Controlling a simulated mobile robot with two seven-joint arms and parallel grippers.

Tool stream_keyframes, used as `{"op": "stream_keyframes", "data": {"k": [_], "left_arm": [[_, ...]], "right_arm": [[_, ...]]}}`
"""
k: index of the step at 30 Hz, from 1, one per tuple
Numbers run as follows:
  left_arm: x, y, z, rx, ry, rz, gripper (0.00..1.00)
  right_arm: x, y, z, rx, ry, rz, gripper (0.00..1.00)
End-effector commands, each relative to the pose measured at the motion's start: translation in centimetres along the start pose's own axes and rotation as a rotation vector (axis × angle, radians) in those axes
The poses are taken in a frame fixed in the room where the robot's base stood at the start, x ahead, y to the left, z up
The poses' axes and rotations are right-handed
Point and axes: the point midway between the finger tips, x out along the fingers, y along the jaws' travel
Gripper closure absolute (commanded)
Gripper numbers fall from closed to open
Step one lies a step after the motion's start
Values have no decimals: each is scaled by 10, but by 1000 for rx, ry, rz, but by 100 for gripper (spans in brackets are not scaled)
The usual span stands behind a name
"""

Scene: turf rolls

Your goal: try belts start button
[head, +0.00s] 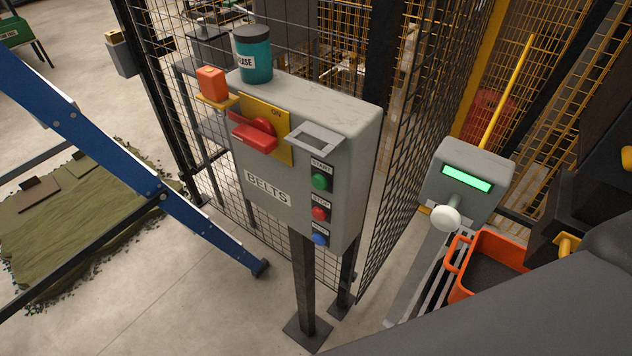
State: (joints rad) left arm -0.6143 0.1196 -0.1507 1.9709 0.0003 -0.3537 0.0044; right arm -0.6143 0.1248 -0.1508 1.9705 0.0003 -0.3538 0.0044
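The grey control box marked BELTS (268,188) stands on dark posts in front of a mesh fence. Its green start button (319,182) is on the right of the front face, under a START label and a raised grey frame (316,138). A red button (320,213) marked STOP and a blue button (320,239) sit below it. A red rotary handle (257,136) lies across a yellow plate, with ON readable at the plate's upper right. An orange block, perhaps a padlock (211,82), is at the box's left edge. Neither gripper shows.
A teal tub (254,60) with a dark lid stands on the box. A blue ladder-like frame (110,140) crosses the left, over turf (70,225). At right are a grey unit with a green display (467,179) and white knob, and an orange crate (459,250).

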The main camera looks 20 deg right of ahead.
Motion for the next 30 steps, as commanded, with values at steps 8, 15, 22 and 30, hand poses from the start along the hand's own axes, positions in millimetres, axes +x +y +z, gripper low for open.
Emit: {"op": "stream_keyframes", "data": {"k": [8, 15, 22, 30], "left_arm": [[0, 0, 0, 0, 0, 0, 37], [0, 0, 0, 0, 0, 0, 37], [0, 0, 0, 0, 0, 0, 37], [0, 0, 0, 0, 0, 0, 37]], "right_arm": [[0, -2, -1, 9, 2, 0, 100], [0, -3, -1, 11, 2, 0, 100], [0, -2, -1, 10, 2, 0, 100], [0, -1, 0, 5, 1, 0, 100]]}}
